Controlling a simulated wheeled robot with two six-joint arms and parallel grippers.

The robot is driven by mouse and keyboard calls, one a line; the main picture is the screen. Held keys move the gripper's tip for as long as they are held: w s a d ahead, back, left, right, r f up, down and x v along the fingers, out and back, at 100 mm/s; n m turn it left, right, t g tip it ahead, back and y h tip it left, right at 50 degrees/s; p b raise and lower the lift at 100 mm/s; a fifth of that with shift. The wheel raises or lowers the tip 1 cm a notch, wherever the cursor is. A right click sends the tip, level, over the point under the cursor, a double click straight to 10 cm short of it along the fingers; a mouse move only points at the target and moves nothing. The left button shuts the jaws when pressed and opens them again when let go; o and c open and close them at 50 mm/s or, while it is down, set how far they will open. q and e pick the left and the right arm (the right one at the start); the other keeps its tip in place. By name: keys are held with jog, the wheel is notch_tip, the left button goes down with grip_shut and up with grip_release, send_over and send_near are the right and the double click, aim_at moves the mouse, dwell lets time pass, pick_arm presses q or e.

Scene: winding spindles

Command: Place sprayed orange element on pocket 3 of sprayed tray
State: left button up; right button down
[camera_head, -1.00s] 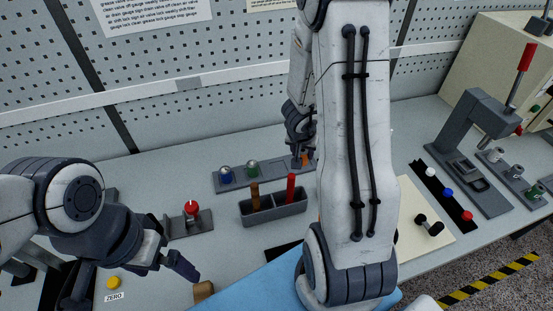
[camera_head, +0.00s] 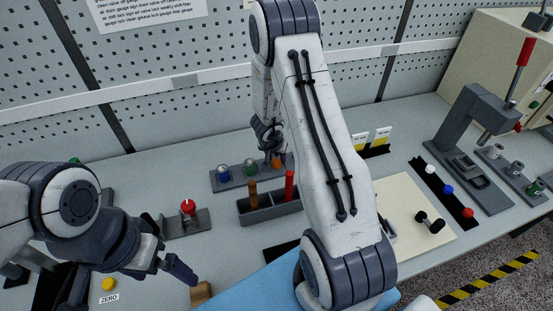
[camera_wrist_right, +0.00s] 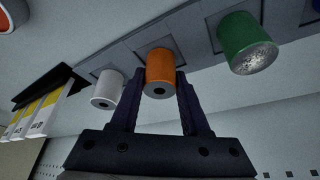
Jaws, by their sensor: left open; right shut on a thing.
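The sprayed tray (camera_head: 236,180) is a long grey strip in front of the back wall. It bears a blue element (camera_head: 223,172) at its left end and a green element (camera_head: 251,168) beside it. The orange element (camera_head: 277,161) stands at the spot right of the green one. My right gripper (camera_wrist_right: 160,85) is shut on the orange element (camera_wrist_right: 160,67), between the green element (camera_wrist_right: 246,42) and a white one (camera_wrist_right: 107,89) in the right wrist view. I cannot tell whether its base touches the tray. My left gripper (camera_head: 182,272) is open and empty at the front left.
A grey bin (camera_head: 262,208) with a brown and a red handle stands before the tray. A red-knobbed fixture (camera_head: 187,209), a yellow button (camera_head: 108,284) and a wooden block (camera_head: 201,292) are nearby. A press (camera_head: 470,125) and a black rack (camera_head: 445,192) stand at the right.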

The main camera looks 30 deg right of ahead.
jog(key=shift+f, duration=0.15)
jog(key=shift+c, duration=1.9)
grip_release()
